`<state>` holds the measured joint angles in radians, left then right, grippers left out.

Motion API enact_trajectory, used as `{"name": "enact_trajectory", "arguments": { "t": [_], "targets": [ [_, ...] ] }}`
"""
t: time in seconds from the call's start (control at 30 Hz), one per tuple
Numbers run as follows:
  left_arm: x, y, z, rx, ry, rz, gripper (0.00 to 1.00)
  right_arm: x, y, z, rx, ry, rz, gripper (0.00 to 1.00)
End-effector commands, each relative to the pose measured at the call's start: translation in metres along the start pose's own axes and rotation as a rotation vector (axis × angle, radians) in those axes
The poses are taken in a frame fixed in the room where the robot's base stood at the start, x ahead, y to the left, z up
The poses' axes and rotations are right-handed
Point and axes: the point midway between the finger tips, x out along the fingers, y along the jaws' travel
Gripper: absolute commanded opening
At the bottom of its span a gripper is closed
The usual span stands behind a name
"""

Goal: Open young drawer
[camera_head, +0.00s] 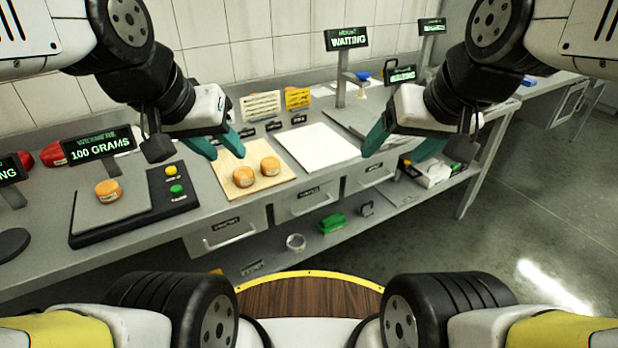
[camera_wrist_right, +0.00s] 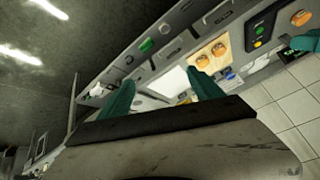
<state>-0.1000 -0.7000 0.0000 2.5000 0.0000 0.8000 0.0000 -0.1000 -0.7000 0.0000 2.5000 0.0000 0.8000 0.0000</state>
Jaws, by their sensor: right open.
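Three closed grey drawers sit under the counter's front edge: a left drawer (camera_head: 228,242), a middle drawer (camera_head: 307,209) and a right drawer (camera_head: 369,184). Each has a bar handle and a small dark label above it. The labels are too small to read, so I cannot tell which is the young drawer. My left gripper (camera_head: 226,155) is open and empty above the counter, by the wooden board. My right gripper (camera_head: 390,157) is open and empty, near the right drawer in the picture. Its teal fingers also show in the right wrist view (camera_wrist_right: 160,95).
A wooden board (camera_head: 231,187) holds two cheese wheels. A white board (camera_head: 318,147) lies right of it. A scale (camera_head: 78,218) carries another wheel; its sign reads 100 GRAMS. A lower shelf holds a green item (camera_head: 332,223).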

Motion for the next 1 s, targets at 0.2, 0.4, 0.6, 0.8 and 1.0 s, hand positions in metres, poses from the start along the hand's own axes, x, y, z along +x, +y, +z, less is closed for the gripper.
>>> {"name": "enact_trajectory", "arguments": {
  "t": [0.2, 0.4, 0.6, 0.8, 1.0],
  "targets": [
    [0.0, 0.0, 0.0, 0.0, 0.0, 0.0, 0.36, 0.0, 0.0, 0.0, 0.0, 0.0, 0.0, 0.75],
    [0.0, 0.0, 0.0, 0.0, 0.0, 0.0, 0.36, 0.0, 0.0, 0.0, 0.0, 0.0, 0.0, 0.67],
    [0.0, 0.0, 0.0, 0.0, 0.0, 0.0, 0.36, 0.016, -0.001, -0.009, -0.001, -0.067, -0.004, 0.28],
    [0.0, 0.0, 0.0, 0.0, 0.0, 0.0, 0.36, 0.067, -0.001, -0.029, 0.007, -0.238, -0.057, 0.2],
    [0.0, 0.0, 0.0, 0.0, 0.0, 0.0, 0.36, 0.133, 0.002, -0.042, 0.04, -0.391, -0.172, 0.2]
  ]
}}
